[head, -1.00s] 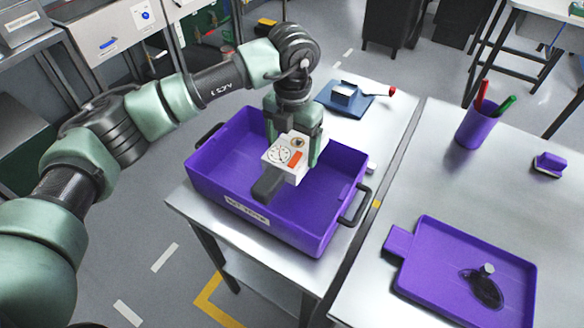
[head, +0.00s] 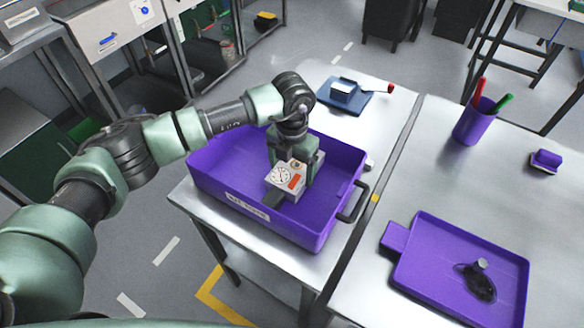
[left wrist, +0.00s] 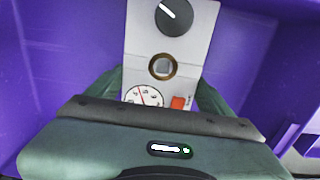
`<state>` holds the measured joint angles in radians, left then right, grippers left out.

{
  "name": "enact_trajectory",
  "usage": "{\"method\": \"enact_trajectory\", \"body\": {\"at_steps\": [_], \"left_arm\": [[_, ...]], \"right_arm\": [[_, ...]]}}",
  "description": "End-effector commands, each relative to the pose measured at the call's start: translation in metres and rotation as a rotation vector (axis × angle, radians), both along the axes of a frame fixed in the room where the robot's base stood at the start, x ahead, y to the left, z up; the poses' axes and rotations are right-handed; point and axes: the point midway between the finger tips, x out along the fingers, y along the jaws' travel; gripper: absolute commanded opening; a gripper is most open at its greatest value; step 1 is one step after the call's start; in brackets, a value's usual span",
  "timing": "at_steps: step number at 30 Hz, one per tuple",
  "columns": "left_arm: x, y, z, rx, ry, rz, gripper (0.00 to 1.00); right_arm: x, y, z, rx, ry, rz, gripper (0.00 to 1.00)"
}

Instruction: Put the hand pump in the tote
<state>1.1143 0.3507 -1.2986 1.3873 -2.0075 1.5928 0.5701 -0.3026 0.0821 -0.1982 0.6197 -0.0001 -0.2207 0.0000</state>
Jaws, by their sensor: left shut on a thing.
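The hand pump is a white box (head: 284,179) with a round gauge, a red button and a dark end. The purple tote (head: 208,184) stands on the metal table, open at the top, with dark handles. My left gripper (head: 295,165) points down into the tote and is shut on the pump. The pump is inside the tote's walls; whether it touches the floor I cannot tell. In the left wrist view the pump's white face (left wrist: 192,45) shows a black knob, a brass ring and the gauge between the green fingers (left wrist: 158,97). My right gripper is not in view.
Behind the tote lies a blue board (head: 345,98) with a red-knobbed lever. On the right table are a purple tray (head: 430,268) holding a dark item, a purple cup (head: 474,122) with red and green pens, and a small purple block (head: 546,160).

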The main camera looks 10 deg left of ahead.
Motion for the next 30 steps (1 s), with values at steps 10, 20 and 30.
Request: {"method": "enact_trajectory", "body": {"at_steps": [10,20,30], "left_arm": [[0.0,0.0,0.0,0.0,0.0,0.0,1.0],[0.001,-0.001,0.04,-0.001,-0.006,-0.002,1.0],[0.001,-0.001,0.106,0.0,-0.002,0.0,1.0]], "right_arm": [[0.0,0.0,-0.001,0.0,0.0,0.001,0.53],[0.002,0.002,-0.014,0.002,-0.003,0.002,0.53],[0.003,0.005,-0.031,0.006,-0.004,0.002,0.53]]}}
